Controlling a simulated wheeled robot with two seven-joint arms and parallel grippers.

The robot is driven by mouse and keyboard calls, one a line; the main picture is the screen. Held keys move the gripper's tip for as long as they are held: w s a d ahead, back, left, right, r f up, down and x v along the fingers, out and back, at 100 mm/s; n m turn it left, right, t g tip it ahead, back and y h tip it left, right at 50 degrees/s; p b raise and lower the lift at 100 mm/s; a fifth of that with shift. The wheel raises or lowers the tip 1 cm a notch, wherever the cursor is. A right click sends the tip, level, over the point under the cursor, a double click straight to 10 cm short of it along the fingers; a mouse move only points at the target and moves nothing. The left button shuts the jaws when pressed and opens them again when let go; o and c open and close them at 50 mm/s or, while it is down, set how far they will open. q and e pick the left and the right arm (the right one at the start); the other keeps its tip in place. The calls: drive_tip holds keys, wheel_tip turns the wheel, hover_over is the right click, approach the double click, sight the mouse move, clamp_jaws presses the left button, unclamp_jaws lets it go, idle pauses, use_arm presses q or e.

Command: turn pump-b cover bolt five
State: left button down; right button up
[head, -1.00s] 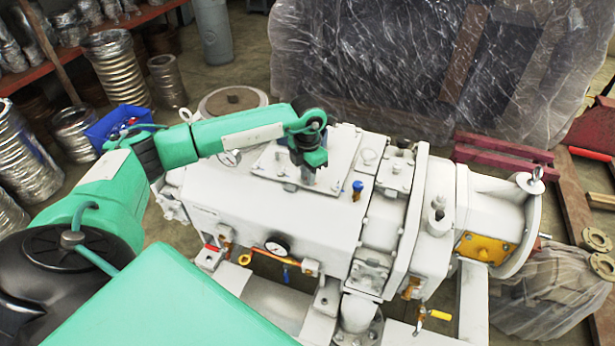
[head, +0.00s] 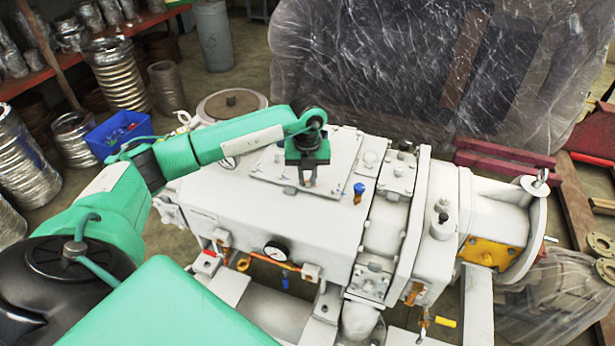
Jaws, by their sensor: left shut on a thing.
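The white pump (head: 255,215) fills the middle of the head view, with a flat cover plate (head: 342,150) on top. My left gripper (head: 308,182) points down at the near right part of this plate, its two fingers showing side by side. It is shut on a cover bolt, which the fingers and black gripper body mostly hide. I cannot read a bolt number or a pump label. My right gripper is out of view.
A blue-capped fitting (head: 359,188) stands on the pump close to the right of the gripper. A round pressure gauge (head: 277,251) is on the near side. A blue bin (head: 118,133) stands at the left, and a plastic-wrapped machine (head: 400,70) stands behind.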

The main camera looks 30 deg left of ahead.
use_arm(q)
drive_tip(key=n, duration=0.2)
drive_tip(key=shift+f+n, duration=0.15)
drive_tip(key=shift+n, duration=0.25)
drive_tip(key=n, duration=0.2)
drive_tip(key=shift+s+n, duration=0.1)
drive_tip(key=shift+n, duration=0.3)
drive_tip(key=n, duration=0.5)
drive_tip(key=shift+n, duration=0.7)
drive_tip(key=shift+n+p, duration=0.3)
drive_tip(key=shift+n, duration=0.1)
drive_tip(key=shift+f+n, duration=0.1)
drive_tip(key=shift+n, duration=0.2)
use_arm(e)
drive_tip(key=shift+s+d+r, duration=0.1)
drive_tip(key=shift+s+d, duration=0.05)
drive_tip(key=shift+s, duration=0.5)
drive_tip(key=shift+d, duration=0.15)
